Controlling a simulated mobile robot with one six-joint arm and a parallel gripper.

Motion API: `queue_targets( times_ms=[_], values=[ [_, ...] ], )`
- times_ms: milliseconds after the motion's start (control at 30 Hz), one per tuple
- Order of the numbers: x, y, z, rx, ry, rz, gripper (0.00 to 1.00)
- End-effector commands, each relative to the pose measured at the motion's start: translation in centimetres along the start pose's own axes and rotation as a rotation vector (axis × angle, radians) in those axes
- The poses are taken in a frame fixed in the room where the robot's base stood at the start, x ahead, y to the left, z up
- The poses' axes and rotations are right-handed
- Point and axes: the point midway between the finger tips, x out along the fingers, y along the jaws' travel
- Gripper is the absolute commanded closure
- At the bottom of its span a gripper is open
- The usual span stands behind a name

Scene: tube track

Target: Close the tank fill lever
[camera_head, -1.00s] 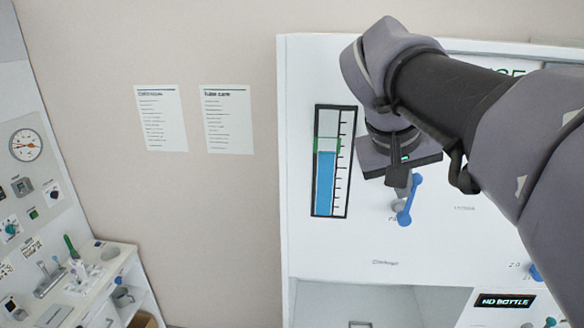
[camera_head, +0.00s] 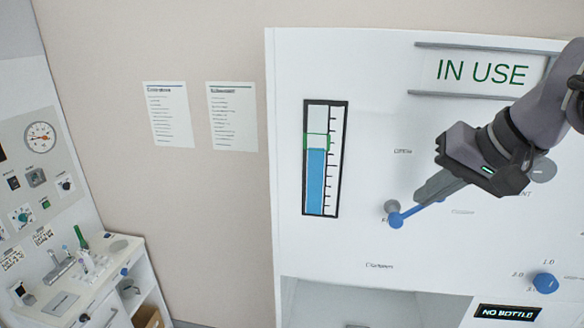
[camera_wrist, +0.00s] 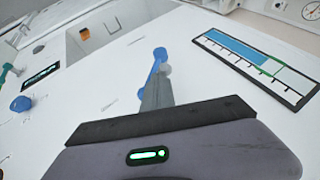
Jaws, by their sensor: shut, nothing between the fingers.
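The tank fill lever (camera_head: 408,214) is a blue bar with a rounded end on the white panel, beside a grey round part (camera_head: 391,206). It slants up to the right, nearer level than upright. My gripper (camera_head: 422,197) is shut and empty, its fingertips at the bar's upper right end, seemingly touching it. In the wrist view the lever (camera_wrist: 157,64) shows just beyond the fingertips (camera_wrist: 156,92), which hide its near end. The gauge (camera_head: 317,180) left of the lever shows blue up to about the lower edge of a green marker. Small panel labels are too blurred to read.
An "IN USE" sign (camera_head: 482,72) is above right. A blue knob (camera_head: 545,283) and a "NO BOTTLE" display (camera_head: 507,312) are at lower right. An open recess (camera_head: 350,300) lies below. A bench (camera_head: 100,285) stands far left.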

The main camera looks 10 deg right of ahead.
Motion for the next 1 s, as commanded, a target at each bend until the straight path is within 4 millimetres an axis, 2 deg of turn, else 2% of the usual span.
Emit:
queue_targets(
  times_ms=[33,300,700,1000],
  values=[
    [0.2,0.7,0.1,0.025,0.000,-0.034,1.00],
    [0.9,2.8,0.4,0.140,-0.006,-0.260,1.00],
    [2.0,4.7,0.9,0.272,-0.013,-0.523,1.00],
    [2.4,5.2,1.1,0.270,-0.013,-0.525,1.00]
  ],
)
